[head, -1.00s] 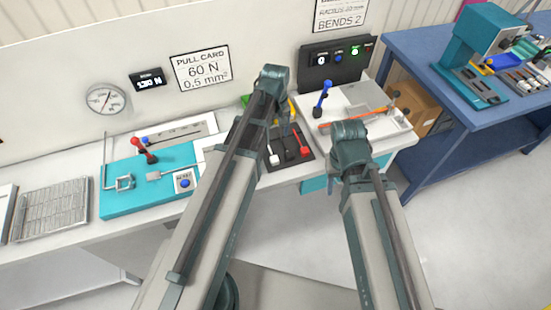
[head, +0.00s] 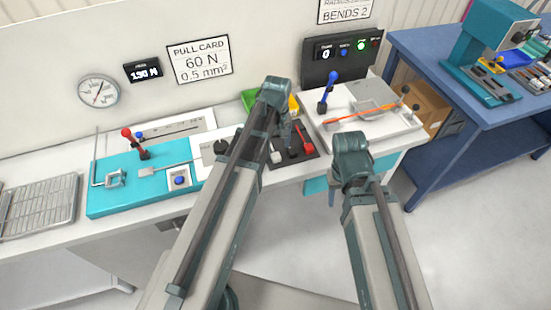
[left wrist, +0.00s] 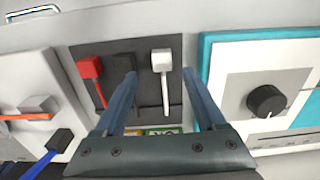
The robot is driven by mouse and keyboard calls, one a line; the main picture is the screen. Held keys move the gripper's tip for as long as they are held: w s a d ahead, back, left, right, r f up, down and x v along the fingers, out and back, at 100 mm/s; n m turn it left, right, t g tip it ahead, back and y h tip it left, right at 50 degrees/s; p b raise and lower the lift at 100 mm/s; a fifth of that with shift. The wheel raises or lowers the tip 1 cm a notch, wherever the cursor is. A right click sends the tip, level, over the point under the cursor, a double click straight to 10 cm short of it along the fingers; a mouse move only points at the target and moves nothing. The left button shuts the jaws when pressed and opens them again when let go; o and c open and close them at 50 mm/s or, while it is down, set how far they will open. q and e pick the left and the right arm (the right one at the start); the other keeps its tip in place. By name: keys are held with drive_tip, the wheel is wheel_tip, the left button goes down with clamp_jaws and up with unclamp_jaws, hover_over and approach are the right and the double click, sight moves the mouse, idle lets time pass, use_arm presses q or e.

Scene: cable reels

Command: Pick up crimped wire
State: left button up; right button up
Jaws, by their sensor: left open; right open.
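No wire is plainly recognisable. A thin orange strip (head: 360,115) lies across the white fixture (head: 400,125) at the right of the bench; I cannot tell whether it is the crimped wire. My left gripper (left wrist: 160,76) is open over the dark panel (left wrist: 118,52), with a white-headed piece (left wrist: 161,62) showing between its fingers and a red-headed piece (left wrist: 90,68) to the left. Nothing is held. In the head view the left arm partly hides this panel (head: 300,160). My right gripper (head: 333,188) is in front of the bench, mostly hidden by its wrist, away from the strip.
A turquoise fixture (head: 110,200) with a red lever stands left of the left arm, beside a grey slotted rack (head: 40,205). A blue lever (head: 327,92) rises from the white fixture. A blue table (head: 430,50) stands at the right. The floor between bench and table is clear.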

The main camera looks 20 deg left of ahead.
sight(276, 154)
use_arm(q)
drive_tip(key=f+b, duration=0.4)
drive_tip(key=shift+a+f, duration=0.2)
drive_tip(key=shift+f, duration=0.2)
drive_tip(key=shift+r, duration=0.1)
clamp_jaws()
